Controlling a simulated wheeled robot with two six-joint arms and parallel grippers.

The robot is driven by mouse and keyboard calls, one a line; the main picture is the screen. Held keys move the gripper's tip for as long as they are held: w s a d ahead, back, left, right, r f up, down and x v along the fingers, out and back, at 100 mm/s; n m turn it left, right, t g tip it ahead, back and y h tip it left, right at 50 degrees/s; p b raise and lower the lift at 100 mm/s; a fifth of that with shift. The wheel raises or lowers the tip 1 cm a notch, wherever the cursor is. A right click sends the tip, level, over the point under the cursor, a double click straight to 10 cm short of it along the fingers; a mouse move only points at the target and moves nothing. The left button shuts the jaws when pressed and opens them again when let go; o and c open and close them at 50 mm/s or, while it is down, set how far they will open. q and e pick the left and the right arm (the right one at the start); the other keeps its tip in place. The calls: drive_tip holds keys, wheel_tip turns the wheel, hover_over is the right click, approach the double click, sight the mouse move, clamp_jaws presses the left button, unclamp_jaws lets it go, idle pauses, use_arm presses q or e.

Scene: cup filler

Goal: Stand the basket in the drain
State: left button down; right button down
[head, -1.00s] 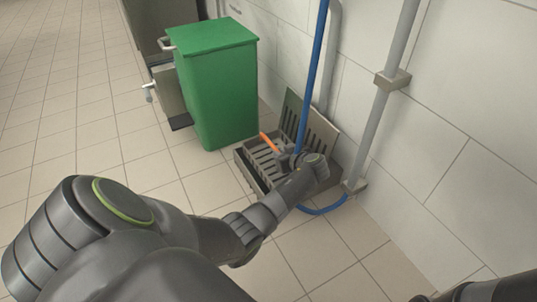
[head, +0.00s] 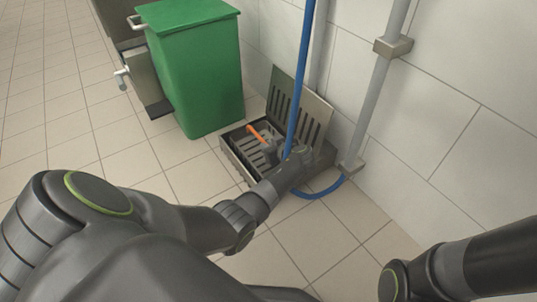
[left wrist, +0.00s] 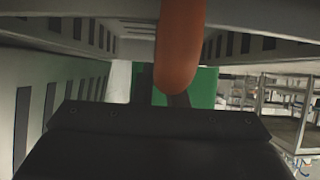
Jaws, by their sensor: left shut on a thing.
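The grey slotted basket (head: 247,150) shows in the head view at the floor drain (head: 232,163), mostly within the drain's outline. Its orange handle (head: 256,133) rises beside my left gripper (head: 271,151). My left gripper is shut at the handle; its fingertips are small and partly hidden by my wrist. In the left wrist view the orange handle (left wrist: 178,45) hangs close in front of the camera, with slotted walls on both sides. I cannot tell whether the basket rests on the drain's bottom. My right gripper is out of view; only its arm shows at lower right.
The slotted drain cover (head: 305,105) stands open against the tiled wall. A blue hose (head: 300,75) runs down past the drain and curls on the floor. A green bin (head: 190,65) stands left of it, and a grey pipe (head: 378,100) right.

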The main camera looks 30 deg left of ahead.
use_arm(q)
wheel_tip(320, 180, down, 3)
drive_tip(key=shift+r+b, duration=0.1)
drive_tip(key=shift+b, duration=0.6)
drive_tip(key=shift+r, duration=0.1)
drive_tip(key=c, duration=1.5)
unclamp_jaws()
drive_tip(key=shift+o, duration=0.2)
